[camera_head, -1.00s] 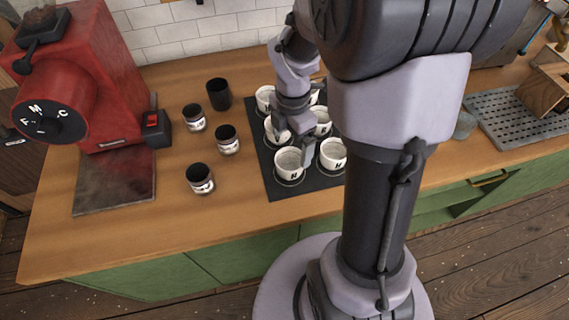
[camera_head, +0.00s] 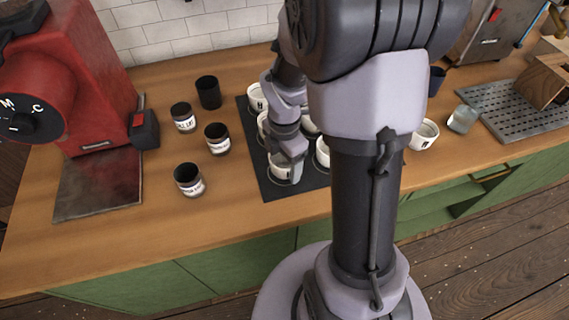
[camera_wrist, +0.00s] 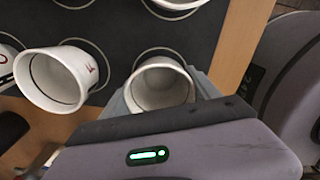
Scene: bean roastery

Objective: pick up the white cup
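Several white cups stand upright on a dark mat (camera_head: 262,187) with ring marks. The white cup (camera_head: 284,172) at the mat's front left is partly covered by my gripper (camera_head: 287,150). In the wrist view, this white cup (camera_wrist: 160,88) sits between the two grey fingers of my gripper (camera_wrist: 162,95), one on each side. The fingers look open around it, with no clear grip, and the cup still stands by its ring. A neighbouring white cup (camera_wrist: 55,80) is to the left in the wrist view. Another white cup (camera_head: 424,134) stands right of my arm.
Dark labelled jars (camera_head: 189,180) and a black cup (camera_head: 208,92) stand left of the mat. A red grinder (camera_head: 85,85) is at far left. A glass (camera_head: 462,119) and a metal drip grate (camera_head: 505,108) are right. The wooden counter's front edge is clear.

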